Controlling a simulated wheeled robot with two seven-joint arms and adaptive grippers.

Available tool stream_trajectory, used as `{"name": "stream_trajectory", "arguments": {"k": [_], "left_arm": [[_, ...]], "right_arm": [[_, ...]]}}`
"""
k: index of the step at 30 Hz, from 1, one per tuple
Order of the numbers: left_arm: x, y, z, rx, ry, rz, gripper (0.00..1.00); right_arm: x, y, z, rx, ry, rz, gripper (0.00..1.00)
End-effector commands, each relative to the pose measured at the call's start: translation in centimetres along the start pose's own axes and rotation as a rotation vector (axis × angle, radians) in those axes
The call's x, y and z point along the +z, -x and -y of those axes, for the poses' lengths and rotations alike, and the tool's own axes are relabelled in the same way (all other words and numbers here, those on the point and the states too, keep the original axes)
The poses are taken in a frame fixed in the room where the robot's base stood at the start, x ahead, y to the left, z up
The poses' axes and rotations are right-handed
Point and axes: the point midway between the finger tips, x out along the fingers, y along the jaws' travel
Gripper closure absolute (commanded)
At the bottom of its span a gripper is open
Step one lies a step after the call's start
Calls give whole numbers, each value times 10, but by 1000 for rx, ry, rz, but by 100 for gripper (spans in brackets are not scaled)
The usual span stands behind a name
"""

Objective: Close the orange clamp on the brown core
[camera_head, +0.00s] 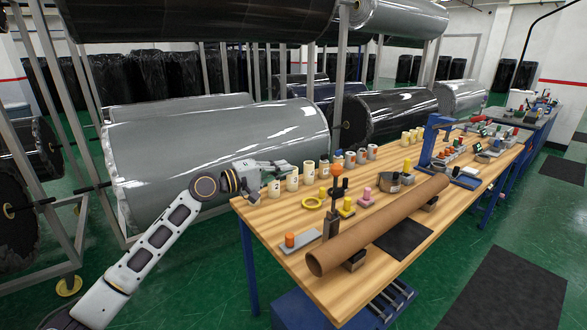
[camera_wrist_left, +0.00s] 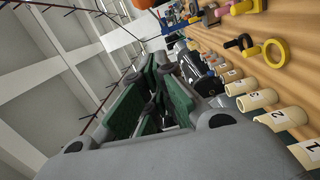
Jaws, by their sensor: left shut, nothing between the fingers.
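The brown core (camera_head: 375,228) is a long tube lying diagonally on low dark supports along the front of the wooden table (camera_head: 278,262). A dark upright with an orange ball knob (camera_head: 337,170) stands behind the core's near end. It looks like the orange clamp, and its lever seems to stand up, clear of the core. An orange shape, possibly this knob, shows at the top edge of the left wrist view (camera_wrist_left: 144,3). My left gripper (camera_head: 289,167) is shut and empty above the table's back left edge, left of the knob and apart from the core. My right gripper is out of view.
A row of numbered cream cylinders (camera_head: 292,182) lines the back edge close to my left gripper. A yellow ring (camera_head: 312,204), a pink-topped piece (camera_head: 367,194) and an orange cylinder (camera_head: 290,239) on a grey plate stand nearby. Large wrapped rolls (camera_head: 220,150) are behind.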

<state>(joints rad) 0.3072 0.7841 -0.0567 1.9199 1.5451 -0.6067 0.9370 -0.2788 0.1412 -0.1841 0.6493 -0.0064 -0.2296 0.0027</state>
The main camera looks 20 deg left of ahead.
Motion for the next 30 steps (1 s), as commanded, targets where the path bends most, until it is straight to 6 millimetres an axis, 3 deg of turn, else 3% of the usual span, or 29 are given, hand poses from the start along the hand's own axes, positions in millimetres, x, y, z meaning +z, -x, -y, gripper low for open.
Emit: {"name": "stream_trajectory", "arguments": {"k": [7, 18, 30], "left_arm": [[0, -15, -2, 2, 2, 0, 100], [0, -45, -2, 2, 0, 0, 100], [0, -80, -2, 2, 0, 0, 100]], "right_arm": [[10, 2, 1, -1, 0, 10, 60], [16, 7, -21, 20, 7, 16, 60], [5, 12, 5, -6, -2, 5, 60]]}}
